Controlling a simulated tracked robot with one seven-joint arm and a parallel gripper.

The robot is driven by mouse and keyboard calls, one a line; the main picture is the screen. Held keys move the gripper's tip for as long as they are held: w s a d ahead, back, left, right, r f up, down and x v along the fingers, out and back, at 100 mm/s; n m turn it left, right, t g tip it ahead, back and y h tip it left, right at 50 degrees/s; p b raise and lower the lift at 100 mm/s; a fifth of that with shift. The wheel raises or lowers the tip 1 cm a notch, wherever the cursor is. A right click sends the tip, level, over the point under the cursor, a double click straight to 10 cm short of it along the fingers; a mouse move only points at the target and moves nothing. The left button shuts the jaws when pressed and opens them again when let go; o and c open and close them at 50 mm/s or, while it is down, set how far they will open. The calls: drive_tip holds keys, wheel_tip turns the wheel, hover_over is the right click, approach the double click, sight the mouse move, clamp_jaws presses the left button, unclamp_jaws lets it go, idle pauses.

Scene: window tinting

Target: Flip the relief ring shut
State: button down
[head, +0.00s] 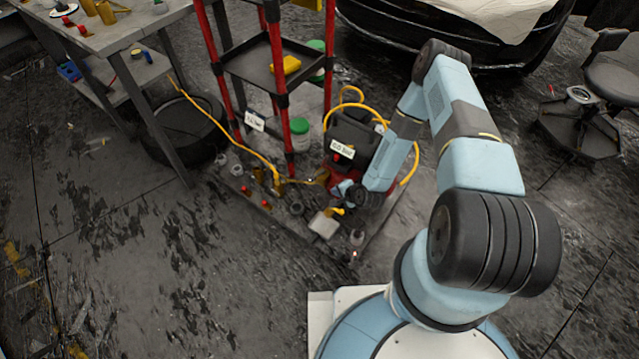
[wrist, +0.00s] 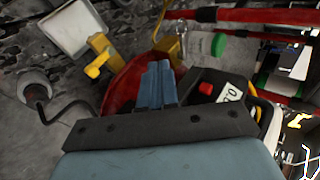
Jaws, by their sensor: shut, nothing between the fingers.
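A dark compressor (head: 354,133) with a red base and a "0.0" label stands on the floor platform. In the wrist view its dark body (wrist: 207,82) and red tank (wrist: 122,88) lie around and beyond my fingers. My gripper (wrist: 155,75) is shut and empty, its fingertips in front of the red tank; I cannot tell whether they touch it. In the head view my gripper (head: 343,190) is low at the compressor's left side. A thin metal loop (wrist: 183,27) by a yellow fitting (wrist: 168,42), past the fingertips, may be the relief ring; its position is unclear.
A red-posted shelf (head: 289,130) stands behind, left of the compressor. A yellow hose (head: 225,135) crosses the platform. A pale box with a yellow spout (head: 323,224) sits in front of my gripper. A workbench (head: 120,32) is at the left, a car (head: 470,40) behind.

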approach(316, 176)
drive_tip(key=shift+w+a+f, duration=0.6)
drive_tip(key=shift+a+f, duration=1.05)
drive_tip(key=shift+f, duration=1)
drive_tip(key=shift+w, duration=0.1)
